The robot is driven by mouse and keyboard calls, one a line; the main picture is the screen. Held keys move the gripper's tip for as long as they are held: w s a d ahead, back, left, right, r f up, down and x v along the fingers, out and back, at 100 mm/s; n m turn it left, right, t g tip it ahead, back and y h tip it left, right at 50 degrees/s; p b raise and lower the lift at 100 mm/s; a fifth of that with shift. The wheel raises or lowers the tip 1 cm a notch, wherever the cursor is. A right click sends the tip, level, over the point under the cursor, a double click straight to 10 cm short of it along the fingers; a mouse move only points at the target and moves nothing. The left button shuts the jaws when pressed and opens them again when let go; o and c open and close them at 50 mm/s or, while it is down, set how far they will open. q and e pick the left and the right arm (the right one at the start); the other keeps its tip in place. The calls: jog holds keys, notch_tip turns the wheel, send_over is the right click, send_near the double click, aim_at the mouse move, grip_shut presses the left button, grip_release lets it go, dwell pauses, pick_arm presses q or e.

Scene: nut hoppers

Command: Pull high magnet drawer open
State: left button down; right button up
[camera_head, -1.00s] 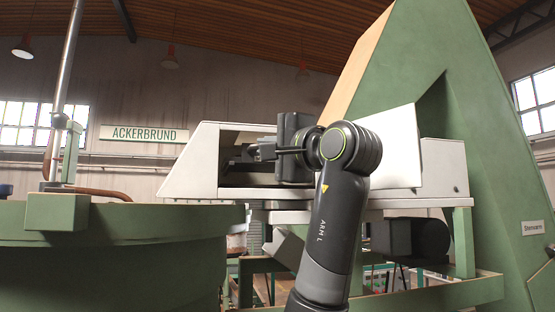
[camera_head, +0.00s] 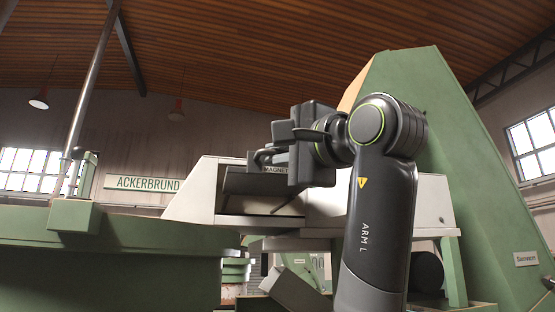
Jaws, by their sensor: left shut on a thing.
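The high magnet drawer (camera_head: 250,184) shows as a dark grey front with a partly covered "MAGNET" label, in the mouth of the pale housing (camera_head: 190,196). My left gripper (camera_head: 258,160) comes in from the right at the drawer's upper edge. Its fingers are shut on the drawer's handle, which they mostly hide. How far the drawer stands out of the housing is hard to tell. My right gripper is not in view.
A large green round vessel (camera_head: 110,265) stands at the left. A tall green slanted frame (camera_head: 470,190) rises at the right, behind my arm. A sign reading ACKERBRUND (camera_head: 142,183) hangs on the back wall.

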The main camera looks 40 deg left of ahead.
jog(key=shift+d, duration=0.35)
pick_arm(q)
jog(key=c, duration=1.8)
grip_release()
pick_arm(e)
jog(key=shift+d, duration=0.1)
